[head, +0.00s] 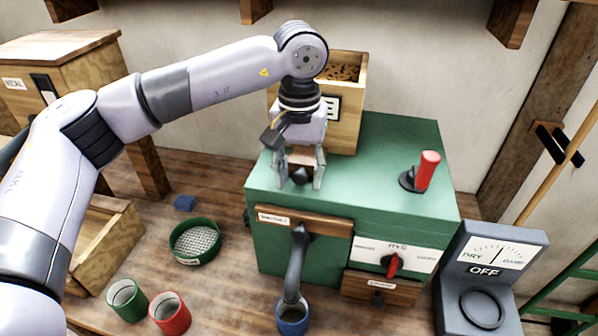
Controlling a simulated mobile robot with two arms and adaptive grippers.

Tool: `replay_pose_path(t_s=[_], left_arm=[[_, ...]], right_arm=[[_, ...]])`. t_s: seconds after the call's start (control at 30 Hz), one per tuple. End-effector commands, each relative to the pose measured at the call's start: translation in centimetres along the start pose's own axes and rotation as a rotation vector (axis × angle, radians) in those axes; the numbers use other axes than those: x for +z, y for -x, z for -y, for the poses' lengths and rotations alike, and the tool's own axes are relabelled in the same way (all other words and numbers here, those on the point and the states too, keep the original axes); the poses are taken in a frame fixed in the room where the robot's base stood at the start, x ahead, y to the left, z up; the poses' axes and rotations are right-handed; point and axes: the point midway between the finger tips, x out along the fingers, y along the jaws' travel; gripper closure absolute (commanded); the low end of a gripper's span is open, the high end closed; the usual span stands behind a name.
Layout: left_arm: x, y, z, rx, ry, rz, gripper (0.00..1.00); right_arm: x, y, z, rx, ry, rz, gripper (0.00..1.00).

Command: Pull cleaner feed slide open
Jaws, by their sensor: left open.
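The green cleaner machine (400,170) stands on the floor with a wooden hopper (349,118) of grain on top. At the hopper's foot a small brown wooden piece with a dark knob (300,175), which looks like the feed slide, shows between my fingers. My left gripper (300,182) points down over the machine top and is open, one finger on each side of the knob. I cannot tell whether the fingers touch it. The gripper and wrist hide most of the slide and part of the hopper front. My right gripper is not in view.
A red-handled lever (427,170) stands on the machine top at right. A spout (296,265) runs down the front to a blue cup (292,318). A grey meter (490,275) stands at right. A green sieve (195,240), green cup (128,300) and red cup (170,313) are at left.

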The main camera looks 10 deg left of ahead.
Motion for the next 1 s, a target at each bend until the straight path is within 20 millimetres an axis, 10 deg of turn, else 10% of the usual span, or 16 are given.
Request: replay_pose_path(t_s=[0.27,0.7,1.0], left_arm=[[-0.1,1.2,0.0,0.001,0.001,-0.005,0.57],[-0.1,9.8,-0.1,0.001,0.001,-0.002,0.57],[-0.1,12.0,0.0,0.001,0.0,0.0,0.57]], right_arm=[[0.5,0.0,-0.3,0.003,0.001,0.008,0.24],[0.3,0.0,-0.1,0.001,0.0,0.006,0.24],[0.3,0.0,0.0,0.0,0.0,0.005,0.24]])
